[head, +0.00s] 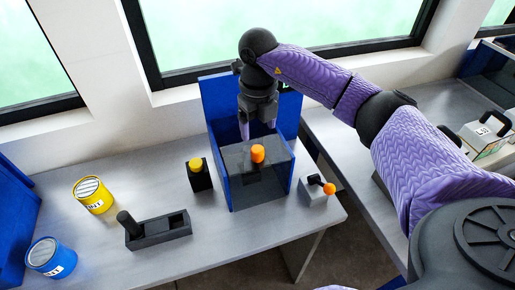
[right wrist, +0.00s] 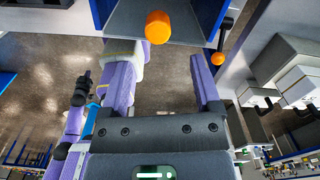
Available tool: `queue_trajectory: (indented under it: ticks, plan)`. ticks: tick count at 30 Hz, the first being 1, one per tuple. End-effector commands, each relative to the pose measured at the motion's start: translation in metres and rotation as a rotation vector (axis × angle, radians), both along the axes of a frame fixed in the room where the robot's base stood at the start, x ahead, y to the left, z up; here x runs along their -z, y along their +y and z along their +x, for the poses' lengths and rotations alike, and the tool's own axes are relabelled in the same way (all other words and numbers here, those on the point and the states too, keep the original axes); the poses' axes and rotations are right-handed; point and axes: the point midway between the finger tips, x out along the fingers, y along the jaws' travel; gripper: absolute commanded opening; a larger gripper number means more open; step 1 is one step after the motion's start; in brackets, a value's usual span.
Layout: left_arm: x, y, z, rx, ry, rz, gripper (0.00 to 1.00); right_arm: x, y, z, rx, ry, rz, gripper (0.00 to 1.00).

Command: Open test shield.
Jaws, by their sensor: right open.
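The test shield (head: 236,158) is a dark see-through cover on the open-topped blue box (head: 222,103). An orange knob (head: 257,153) sits on the shield; it also shows in the right wrist view (right wrist: 158,27). My right gripper (head: 258,130) is open and empty, pointing down by the back of the box, behind the knob in the head view. In the right wrist view my gripper's fingers (right wrist: 162,75) stand apart, with the knob beyond the gap between them. I see no contact with the knob. My left gripper does not show in the head view.
A lever with an orange ball (head: 329,188) stands right of the box. A black block with a yellow button (head: 195,166), a black slide switch (head: 160,230), a yellow can (head: 92,196) and a blue can (head: 50,257) stand left. The bench's front edge is near the box.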

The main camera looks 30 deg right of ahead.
Motion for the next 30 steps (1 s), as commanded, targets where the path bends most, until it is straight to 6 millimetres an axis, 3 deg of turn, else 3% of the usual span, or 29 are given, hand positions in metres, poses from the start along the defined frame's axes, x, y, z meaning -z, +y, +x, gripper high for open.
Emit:
queue_trajectory:
  ticks: [3, 9, 19, 30]
  plan:
    - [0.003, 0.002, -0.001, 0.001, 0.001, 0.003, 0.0, 0.032, 0.001, -0.001, -0.002, 0.004, 0.003, 0.81]
    - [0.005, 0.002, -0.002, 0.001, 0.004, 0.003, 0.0, 0.068, 0.002, 0.0, -0.005, 0.001, 0.005, 0.81]
    - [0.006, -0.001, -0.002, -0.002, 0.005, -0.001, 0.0, 0.076, 0.002, 0.0, -0.006, -0.002, 0.006, 0.81]
    - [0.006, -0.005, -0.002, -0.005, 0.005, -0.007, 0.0, 0.075, 0.002, 0.0, -0.006, -0.002, 0.007, 0.04]
